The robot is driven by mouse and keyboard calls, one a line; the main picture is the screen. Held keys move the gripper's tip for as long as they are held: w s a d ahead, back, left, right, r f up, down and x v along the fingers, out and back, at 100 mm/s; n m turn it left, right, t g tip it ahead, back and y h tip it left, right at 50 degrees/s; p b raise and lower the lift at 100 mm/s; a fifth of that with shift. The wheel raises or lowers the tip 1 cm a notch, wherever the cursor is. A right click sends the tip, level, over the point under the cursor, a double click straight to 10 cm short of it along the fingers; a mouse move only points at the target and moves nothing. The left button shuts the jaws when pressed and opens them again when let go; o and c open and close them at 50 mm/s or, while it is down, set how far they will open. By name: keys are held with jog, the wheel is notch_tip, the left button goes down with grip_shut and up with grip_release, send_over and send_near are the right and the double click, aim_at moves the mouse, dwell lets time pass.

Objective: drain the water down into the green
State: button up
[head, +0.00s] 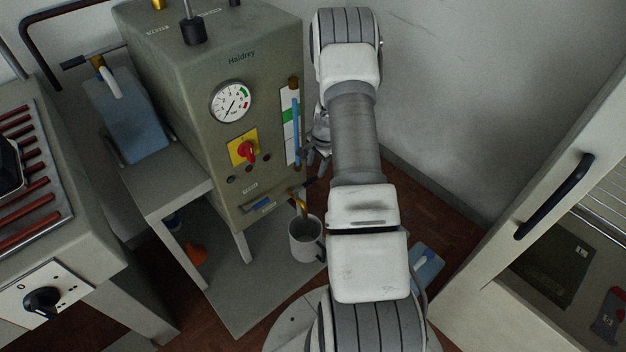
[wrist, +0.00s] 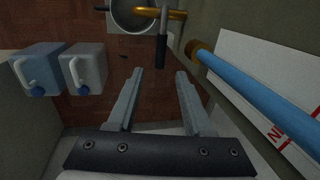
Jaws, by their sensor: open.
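A grey-green boiler (head: 185,90) carries an upright gauge glass (head: 296,125) at its right edge. Its blue water column rises past the green band (head: 287,115), and the water's top looks above it. Below is a brass drain tap (head: 302,204) with a black lever (head: 311,184); both show at the top of the wrist view, the lever (wrist: 162,52) just ahead of my fingers. A grey pot (head: 305,240) stands below the spout. My gripper (head: 319,160) is open and empty beside the gauge glass, partly hidden by my arm; its fingers (wrist: 160,75) are apart.
A red rotary switch (head: 248,150) and a dial gauge (head: 232,102) are on the boiler front. Blue-grey jugs (wrist: 38,70) stand on the floor. A cabinet with a dark handle (head: 553,197) is at right. The pot rests on a low grey shelf (head: 245,290).

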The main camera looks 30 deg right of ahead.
aim_at(313, 179)
jog(key=f+b, duration=0.1)
jog(key=f, duration=0.2)
jog(key=w+f, duration=0.1)
jog(key=f, duration=0.2)
jog(key=shift+w+a+f+b, duration=0.15)
jog(key=shift+f+b, duration=0.1)
jog(key=shift+b, duration=0.1)
grip_shut()
dwell(1.1)
